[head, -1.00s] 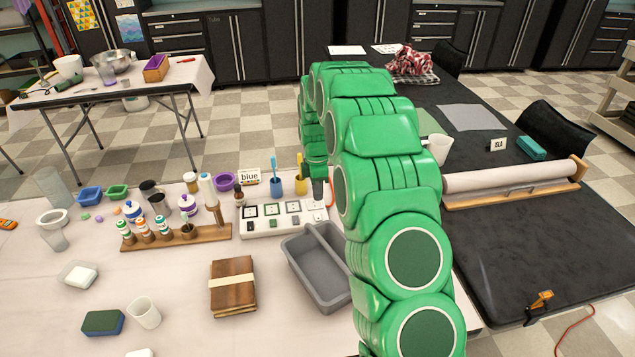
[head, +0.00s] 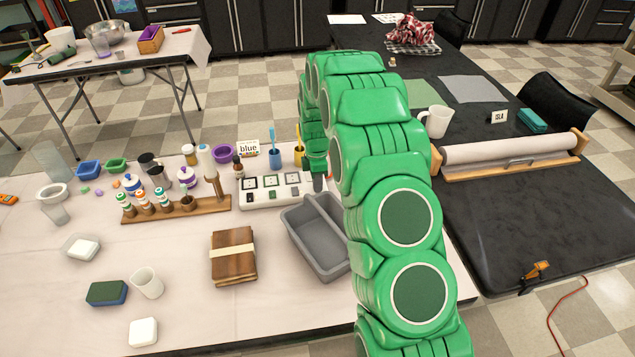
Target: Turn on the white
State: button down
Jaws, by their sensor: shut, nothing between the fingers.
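A long white power strip (head: 262,204) lies on the pale table, with dark square-framed sockets or switches along its top and small dark pieces in front of some of them. They are too small to read, and I cannot tell whether the strip is on. My gripper (head: 318,183) is a dark tip pointing down at the right end of the strip. It is shut and holds nothing. It covers part of that end, and I cannot tell whether it touches the strip.
A grey divided bin (head: 292,241) stands just in front of the strip. A wooden bottle rack (head: 205,206) stands left.

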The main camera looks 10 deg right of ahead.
jog(key=shift+f, duration=0.1)
dwell(0.3)
jog(key=shift+w, duration=0.8)
jog(key=shift+r, duration=0.2)
notch_tip(320, 180, up, 14)
jog(key=w, duration=0.1)
jog(key=shift+w, duration=0.3)
jog(key=shift+f, duration=0.1)
